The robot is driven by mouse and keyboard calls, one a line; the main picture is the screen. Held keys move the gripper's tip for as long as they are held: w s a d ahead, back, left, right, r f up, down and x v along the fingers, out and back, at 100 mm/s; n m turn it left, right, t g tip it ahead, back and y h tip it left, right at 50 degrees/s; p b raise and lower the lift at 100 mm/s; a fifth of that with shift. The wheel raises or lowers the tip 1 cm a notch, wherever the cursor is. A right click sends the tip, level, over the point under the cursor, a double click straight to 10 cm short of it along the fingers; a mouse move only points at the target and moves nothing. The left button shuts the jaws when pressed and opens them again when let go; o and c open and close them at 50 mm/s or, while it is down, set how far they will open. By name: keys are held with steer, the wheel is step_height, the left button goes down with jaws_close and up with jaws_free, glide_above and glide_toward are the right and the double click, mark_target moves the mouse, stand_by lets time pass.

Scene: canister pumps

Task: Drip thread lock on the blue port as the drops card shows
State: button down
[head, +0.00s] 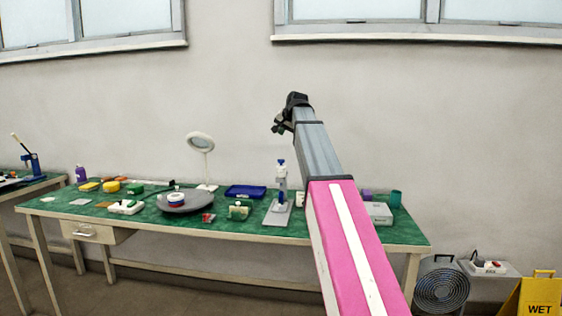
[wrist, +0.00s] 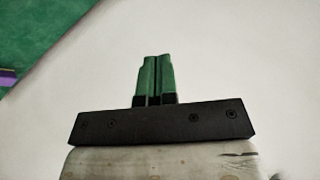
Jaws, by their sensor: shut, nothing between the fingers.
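My gripper (head: 279,127) is raised above the back of the green bench, high over the bench top and apart from everything on it. In the wrist view its two green fingers (wrist: 157,62) are shut together and empty. A blue-topped pump bottle (head: 282,182) stands upright on a grey plate (head: 276,218) at the middle of the bench. A part with a blue band (head: 176,198) sits on a dark round turntable (head: 190,207) left of it. I cannot tell which thing is the blue port, and no drops card can be read at this size.
The bench (head: 150,224) also holds a blue tray (head: 245,191), a magnifier lamp (head: 201,143), a purple bottle (head: 80,174) and a grey box (head: 378,213). A fan (head: 441,291) and a yellow wet-floor sign (head: 538,297) stand at the right. The air around my gripper is clear.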

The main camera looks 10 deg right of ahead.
steer(key=shift+f, duration=0.1)
steer(key=shift+f, duration=4.3)
steer(key=shift+f, duration=0.1)
steer(key=shift+f, duration=0.3)
steer(key=shift+f, duration=0.6)
steer(key=shift+r, duration=1.05)
steer(key=shift+r, duration=0.1)
steer(key=shift+r, duration=2.4)
